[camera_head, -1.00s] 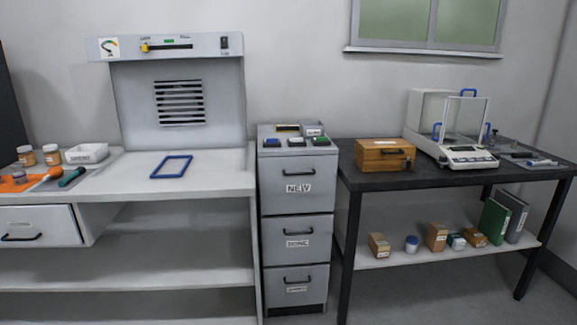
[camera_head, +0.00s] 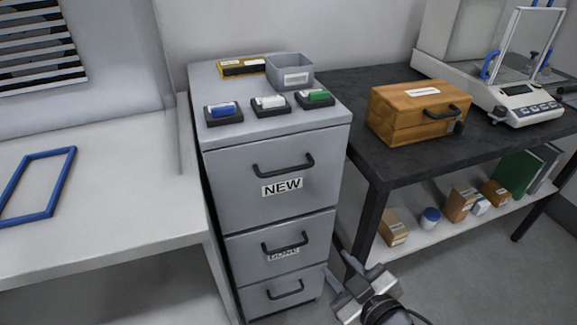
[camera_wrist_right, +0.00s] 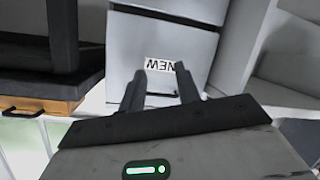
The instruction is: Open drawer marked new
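The drawer marked NEW (camera_head: 235,178) is the top drawer of a grey cabinet. It is closed, with a dark bar handle (camera_head: 284,168) above its label (camera_head: 282,187). My right gripper (camera_head: 341,270) is low, to the right of the cabinet in the head view, below the level of that handle and apart from it. In the right wrist view, which is upside down, its two fingers (camera_wrist_right: 166,68) stand apart and empty. They point towards the NEW label, and the handle shows in the gap between them. My left gripper is not in view.
Two closed drawers are below. On the cabinet top are a grey bin (camera_head: 290,72) and several small stamp-like items. A black table (camera_head: 345,105) with a wooden box (camera_head: 412,115) stands close on the right. A white bench (camera_head: 110,190) stands on the left.

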